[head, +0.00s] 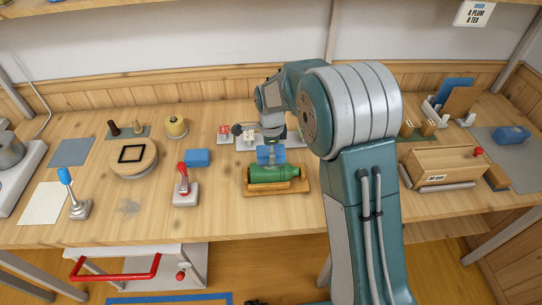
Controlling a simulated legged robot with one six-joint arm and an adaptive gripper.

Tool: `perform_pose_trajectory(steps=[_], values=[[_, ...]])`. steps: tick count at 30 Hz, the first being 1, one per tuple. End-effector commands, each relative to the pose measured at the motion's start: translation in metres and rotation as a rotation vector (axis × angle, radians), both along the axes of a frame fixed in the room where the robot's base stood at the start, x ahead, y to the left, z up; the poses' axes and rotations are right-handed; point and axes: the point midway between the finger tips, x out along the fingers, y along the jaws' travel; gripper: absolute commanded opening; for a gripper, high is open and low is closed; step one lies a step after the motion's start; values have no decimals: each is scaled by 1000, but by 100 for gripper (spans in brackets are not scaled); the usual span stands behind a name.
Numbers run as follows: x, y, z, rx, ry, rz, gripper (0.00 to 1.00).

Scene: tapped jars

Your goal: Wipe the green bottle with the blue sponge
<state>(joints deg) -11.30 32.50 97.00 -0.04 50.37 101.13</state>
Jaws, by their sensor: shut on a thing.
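The green bottle (275,173) lies on its side in a wooden cradle (291,188) near the middle of the bench. My gripper (271,143) points down just above and behind the bottle. It is shut on a blue sponge (268,155), which sits right at the bottle's upper side. I cannot tell whether the sponge presses on the bottle or hangs just over it. My arm comes in from the right and partly hides the bench behind.
A blue block (197,157) and a red-handled lever (183,182) stand to the left. A round wooden stand (134,158) is farther left. A wooden box (442,164) stands right of my arm. The bench in front of the cradle is clear.

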Motion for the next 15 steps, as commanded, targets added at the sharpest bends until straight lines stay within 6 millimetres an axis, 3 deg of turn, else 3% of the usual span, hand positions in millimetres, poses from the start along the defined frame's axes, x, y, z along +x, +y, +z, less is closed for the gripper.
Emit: perform_pose_trajectory(steps=[9,15], values=[[0,0,0,-1,1,0,39],[0,0,13,0,-2,0,39]])
